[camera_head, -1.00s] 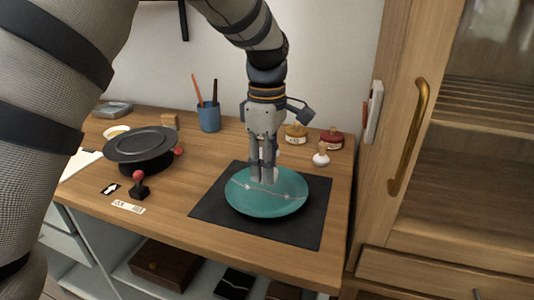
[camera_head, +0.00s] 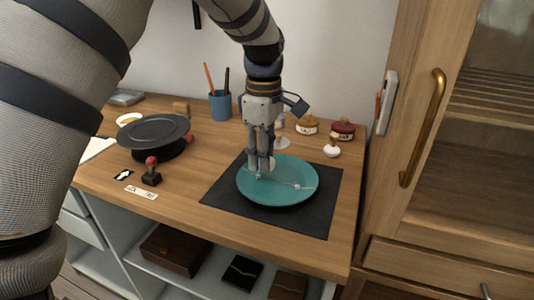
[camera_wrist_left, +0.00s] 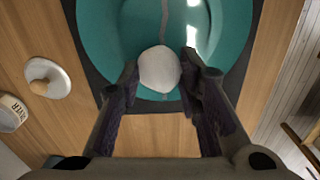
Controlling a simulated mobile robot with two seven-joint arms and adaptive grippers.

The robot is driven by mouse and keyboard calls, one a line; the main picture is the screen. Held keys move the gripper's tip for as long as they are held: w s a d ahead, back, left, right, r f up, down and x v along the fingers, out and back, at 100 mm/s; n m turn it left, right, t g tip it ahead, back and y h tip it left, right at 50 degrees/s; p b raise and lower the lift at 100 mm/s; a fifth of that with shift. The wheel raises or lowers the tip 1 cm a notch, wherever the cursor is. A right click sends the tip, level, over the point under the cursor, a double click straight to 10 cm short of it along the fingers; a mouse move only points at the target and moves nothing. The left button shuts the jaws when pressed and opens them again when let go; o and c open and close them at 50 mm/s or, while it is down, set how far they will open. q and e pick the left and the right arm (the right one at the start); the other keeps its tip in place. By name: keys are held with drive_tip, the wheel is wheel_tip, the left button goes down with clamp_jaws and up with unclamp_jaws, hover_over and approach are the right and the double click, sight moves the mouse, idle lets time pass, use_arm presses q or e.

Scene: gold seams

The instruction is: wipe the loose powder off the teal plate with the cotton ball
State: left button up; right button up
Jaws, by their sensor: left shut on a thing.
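The teal plate (camera_head: 290,192) lies on a dark mat, with pale seam lines across it. My left gripper (camera_head: 265,174) points down over the plate's back left part. In the left wrist view its fingers (camera_wrist_left: 160,78) are closed around the white cotton ball (camera_wrist_left: 158,68). The ball is over or on the plate (camera_wrist_left: 228,30) near its rim; I cannot tell whether it touches. In the head view the fingers mostly hide the ball. I cannot clearly make out loose powder on the plate. My right gripper is not in view.
The dark mat (camera_head: 318,215) has bare wood around it. A black turntable-like stand (camera_head: 155,130), a blue pencil cup (camera_head: 220,105) and a small black stand with a red knob (camera_head: 151,172) are left. A wooden cabinet (camera_head: 450,210) rises at right.

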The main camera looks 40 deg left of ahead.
use_arm(q)
drive_tip(key=shift+f, duration=0.85)
